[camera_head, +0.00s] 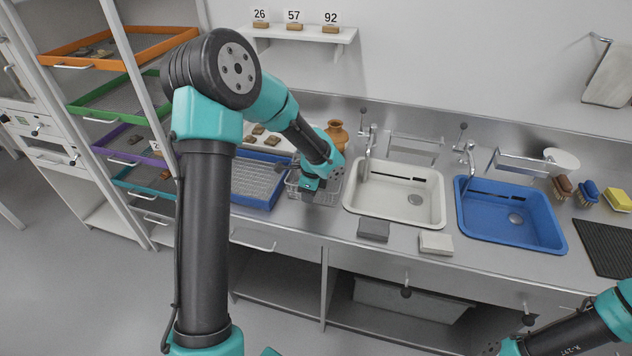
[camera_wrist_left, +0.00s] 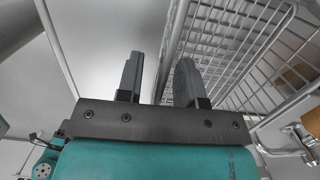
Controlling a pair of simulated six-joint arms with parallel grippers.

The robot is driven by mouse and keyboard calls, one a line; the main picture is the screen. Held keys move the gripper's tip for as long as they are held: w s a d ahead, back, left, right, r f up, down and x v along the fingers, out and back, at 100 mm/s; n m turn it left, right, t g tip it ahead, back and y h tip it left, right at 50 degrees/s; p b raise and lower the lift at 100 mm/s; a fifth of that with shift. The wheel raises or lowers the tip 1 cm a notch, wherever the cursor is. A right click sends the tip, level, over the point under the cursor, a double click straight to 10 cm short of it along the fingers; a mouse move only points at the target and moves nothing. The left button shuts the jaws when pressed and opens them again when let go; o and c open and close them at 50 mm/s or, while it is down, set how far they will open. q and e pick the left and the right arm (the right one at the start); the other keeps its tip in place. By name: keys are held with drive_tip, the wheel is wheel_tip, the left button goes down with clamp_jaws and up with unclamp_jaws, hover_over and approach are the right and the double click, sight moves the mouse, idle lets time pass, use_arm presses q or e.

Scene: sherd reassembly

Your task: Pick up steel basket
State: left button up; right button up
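The steel wire basket (camera_head: 331,192) stands on the counter between the blue tray and the white sink, partly hidden by my left gripper. It also shows in the left wrist view (camera_wrist_left: 235,50), filling the right side. My left gripper (camera_head: 309,194) points down at the basket's near left side. In the left wrist view its two fingers (camera_wrist_left: 158,78) are apart. The basket's rim runs between them, with the right finger overlapping the wire wall; contact cannot be told. My right gripper (camera_head: 500,347) is at the bottom right, low and away from the basket, its fingers unclear.
A blue tray (camera_head: 258,200) lies left of the basket, and an orange-brown vase (camera_head: 337,133) stands behind it. The white sink (camera_head: 425,208) and blue sink (camera_head: 508,234) are to the right. A dark grey block (camera_head: 374,230) and a light block (camera_head: 436,243) lie near the counter's front edge.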

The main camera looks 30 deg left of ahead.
use_arm(q)
clamp_jaws()
drive_tip(key=shift+r, duration=0.15)
idle(0.4)
drive_tip(key=shift+r, duration=1.5)
drive_tip(key=shift+s+d+r, duration=0.15)
drive_tip(key=shift+s+r, duration=0.05)
drive_tip(key=shift+r, duration=0.05)
drive_tip(key=s+d+r, duration=0.1)
drive_tip(key=s+d, duration=0.7)
drive_tip(key=s, duration=0.4)
drive_tip(key=shift+s+d+r, duration=0.15)
drive_tip(key=shift+s+d, duration=0.2)
drive_tip(key=shift+s, duration=0.05)
